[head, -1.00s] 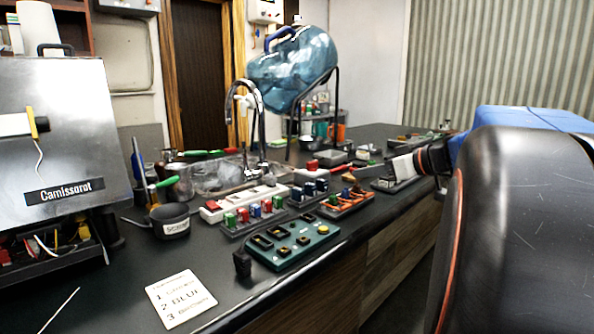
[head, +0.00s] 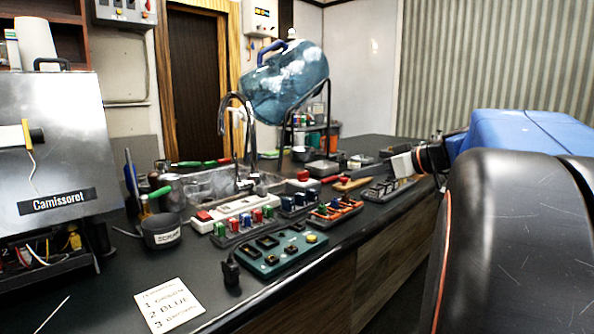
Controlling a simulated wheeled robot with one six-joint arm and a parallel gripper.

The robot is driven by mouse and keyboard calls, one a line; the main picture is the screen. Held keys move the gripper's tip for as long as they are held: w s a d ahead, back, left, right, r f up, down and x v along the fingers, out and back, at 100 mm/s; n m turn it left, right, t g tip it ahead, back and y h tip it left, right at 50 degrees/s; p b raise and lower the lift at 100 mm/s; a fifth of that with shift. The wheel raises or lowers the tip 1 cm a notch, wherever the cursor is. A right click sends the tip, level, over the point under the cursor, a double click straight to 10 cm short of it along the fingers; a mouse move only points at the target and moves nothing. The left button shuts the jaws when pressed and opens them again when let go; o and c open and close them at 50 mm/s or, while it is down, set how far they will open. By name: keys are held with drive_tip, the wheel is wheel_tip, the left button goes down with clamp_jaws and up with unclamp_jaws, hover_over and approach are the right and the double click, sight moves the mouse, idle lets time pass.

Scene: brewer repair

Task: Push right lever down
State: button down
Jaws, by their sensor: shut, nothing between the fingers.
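No lever can be clearly picked out as the right lever. The steel brewer housing (head: 50,140), labelled "Camissorot", stands at the left with a yellow-edged white part (head: 24,136) on its front. Wires show in its open base. My gripper (head: 402,163) is at the right, small and partly merged with the dark arm end. It is shut and empty, over the right part of the counter near the small trays, far from the brewer.
A green panel (head: 282,254), a tray of coloured blocks (head: 243,226) and an orange tray (head: 335,211) lie along the counter (head: 110,285). The front-left counter is mostly clear, with a note (head: 170,306).

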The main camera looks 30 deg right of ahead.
drive_tip(key=s+d+f, duration=0.2)
drive_tip(key=s, duration=0.4)
drive_tip(key=shift+s+d+f, duration=0.2)
drive_tip(key=shift+s, duration=0.05)
idle(0.3)
